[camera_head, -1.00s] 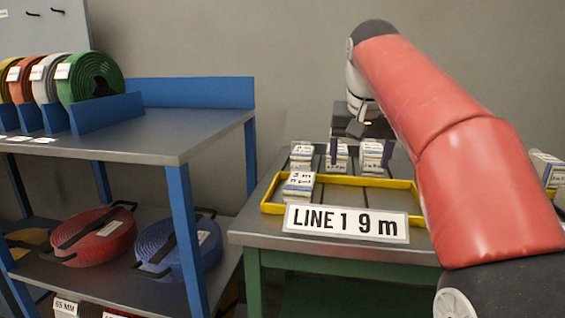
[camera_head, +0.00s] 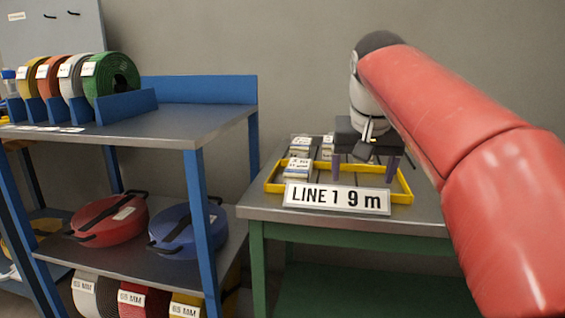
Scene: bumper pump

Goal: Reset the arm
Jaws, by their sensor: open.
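My red-sleeved arm (camera_head: 440,100) reaches in from the right. My gripper (camera_head: 364,168) is open, with its two dark purple fingers pointing down over the yellow-rimmed tray (camera_head: 405,194) on the green-legged table. I see nothing between the fingers. A small white labelled box (camera_head: 297,170) sits in the tray to the left of the gripper.
A sign reading "LINE 1 9 m" (camera_head: 336,197) stands at the tray's front. Left is a blue-framed shelf (camera_head: 180,120) with coiled hoses (camera_head: 112,75) on top and red (camera_head: 110,220) and blue (camera_head: 185,235) reels below. The table's right part (camera_head: 425,212) looks bare.

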